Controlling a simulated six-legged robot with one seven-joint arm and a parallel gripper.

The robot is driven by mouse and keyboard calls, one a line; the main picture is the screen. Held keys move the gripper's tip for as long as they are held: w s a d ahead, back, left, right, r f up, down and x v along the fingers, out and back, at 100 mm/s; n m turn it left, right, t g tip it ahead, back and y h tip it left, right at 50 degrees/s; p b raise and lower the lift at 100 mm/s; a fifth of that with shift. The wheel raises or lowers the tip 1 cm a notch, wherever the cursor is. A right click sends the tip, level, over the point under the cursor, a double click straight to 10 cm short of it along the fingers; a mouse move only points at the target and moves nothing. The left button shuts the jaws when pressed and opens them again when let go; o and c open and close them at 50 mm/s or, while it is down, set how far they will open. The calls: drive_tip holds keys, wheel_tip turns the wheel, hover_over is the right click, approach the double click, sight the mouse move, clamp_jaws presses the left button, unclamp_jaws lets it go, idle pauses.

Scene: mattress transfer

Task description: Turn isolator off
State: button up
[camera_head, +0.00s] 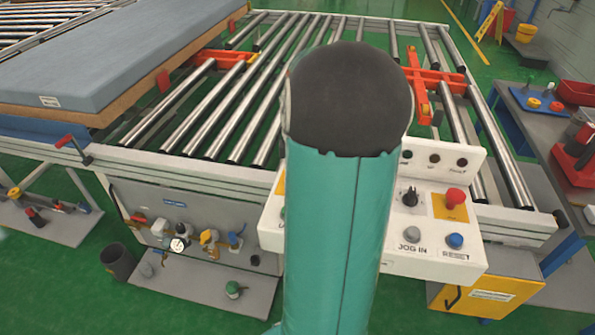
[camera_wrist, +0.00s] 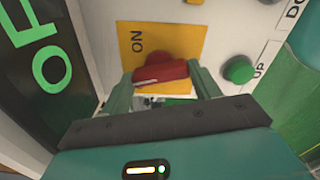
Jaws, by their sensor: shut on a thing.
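The isolator's red handle (camera_wrist: 158,72) sits on a yellow plate (camera_wrist: 183,41) marked ON in the wrist view. My gripper (camera_wrist: 161,79) has its two green fingers on either side of the red handle, shut on it. The handle lies roughly across the picture, and its lower part is partly hidden by the gripper. In the head view my teal arm covers the gripper and the handle. A yellow edge shows just left of the arm on the white control panel (camera_head: 390,258).
A green button (camera_wrist: 239,69) is close to the right finger. A dark panel with green letters (camera_wrist: 38,58) stands at left. The head view shows a red mushroom button (camera_head: 455,197), a black knob (camera_head: 410,197), a blue reset button (camera_head: 455,240), and a roller conveyor (camera_head: 222,108) carrying a mattress (camera_head: 120,50).

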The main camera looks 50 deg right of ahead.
drive_tip(key=n, duration=0.5)
drive_tip(key=shift+n, duration=0.4)
idle(0.3)
drive_tip(key=o, duration=1)
wheel_tip(320, 180, up, 14)
drive_tip(key=shift+f, duration=0.1)
